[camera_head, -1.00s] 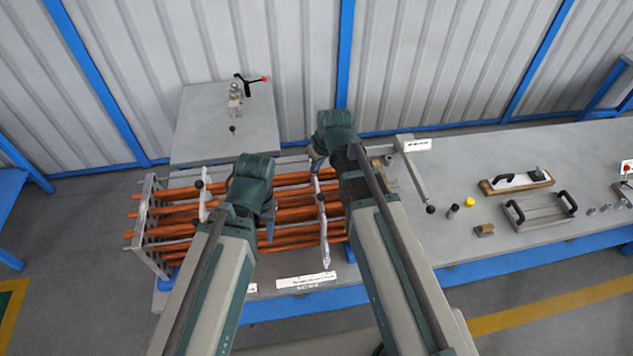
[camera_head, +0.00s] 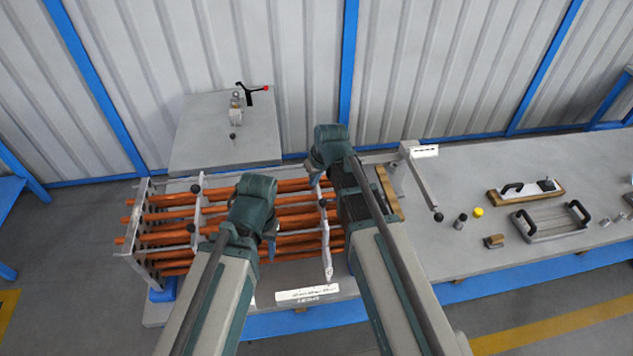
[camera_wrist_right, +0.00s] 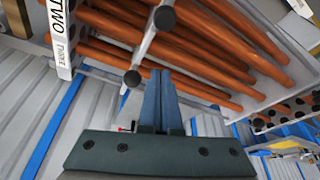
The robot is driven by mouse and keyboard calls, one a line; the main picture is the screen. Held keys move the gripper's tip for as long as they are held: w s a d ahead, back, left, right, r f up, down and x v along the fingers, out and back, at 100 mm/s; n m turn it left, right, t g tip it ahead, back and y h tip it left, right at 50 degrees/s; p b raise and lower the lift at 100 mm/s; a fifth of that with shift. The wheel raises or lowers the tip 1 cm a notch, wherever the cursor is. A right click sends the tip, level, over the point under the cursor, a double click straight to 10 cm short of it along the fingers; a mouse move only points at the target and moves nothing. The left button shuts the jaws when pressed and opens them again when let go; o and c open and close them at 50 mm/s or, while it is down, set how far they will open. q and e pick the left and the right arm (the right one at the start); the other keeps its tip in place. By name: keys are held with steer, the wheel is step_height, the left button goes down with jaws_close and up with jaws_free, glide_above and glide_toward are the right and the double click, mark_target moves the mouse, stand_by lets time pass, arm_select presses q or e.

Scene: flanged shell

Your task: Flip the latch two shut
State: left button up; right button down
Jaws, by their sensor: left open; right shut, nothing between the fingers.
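In the right wrist view, a white plate lettered TWO (camera_wrist_right: 58,30) is at the upper left. A pale bar with dark round knobs (camera_wrist_right: 132,78) crosses in front of the copper tubes (camera_wrist_right: 205,45). My right gripper (camera_wrist_right: 160,74) is shut and empty, its fingertips close below the bar; I cannot tell if they touch. In the head view, pale latch bars cross the tube bundle, one at left (camera_head: 197,215) and one near the middle (camera_head: 325,235). I cannot tell which is latch two. My left gripper (camera_head: 268,240) is over the tubes between them, its fingers mostly hidden. My right gripper (camera_head: 322,165) is at the bundle's back.
A bench (camera_head: 450,255) carries the bundle. A labelled swing arm (camera_head: 425,180) stands right of my right arm. Further right are a handled tray (camera_head: 552,222), a wooden-edged block (camera_head: 520,192) and small parts. A plate with a clamp (camera_head: 237,105) stands behind.

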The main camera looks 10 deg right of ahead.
mark_target(323, 206)
arm_select(q)
step_height(323, 206, down, 3)
steer(key=shift+r+b, duration=0.1)
steer(key=shift+b, duration=0.8)
arm_select(e)
steer(key=s+f, duration=0.1)
steer(key=s+d+f, duration=0.1)
steer(key=f, duration=0.1)
steer(key=shift+s+d, duration=0.1)
steer(key=shift+s, duration=0.3)
arm_select(q)
steer(key=shift+s, duration=0.85)
arm_select(e)
steer(key=s, duration=0.3)
steer(key=shift+s, duration=0.25)
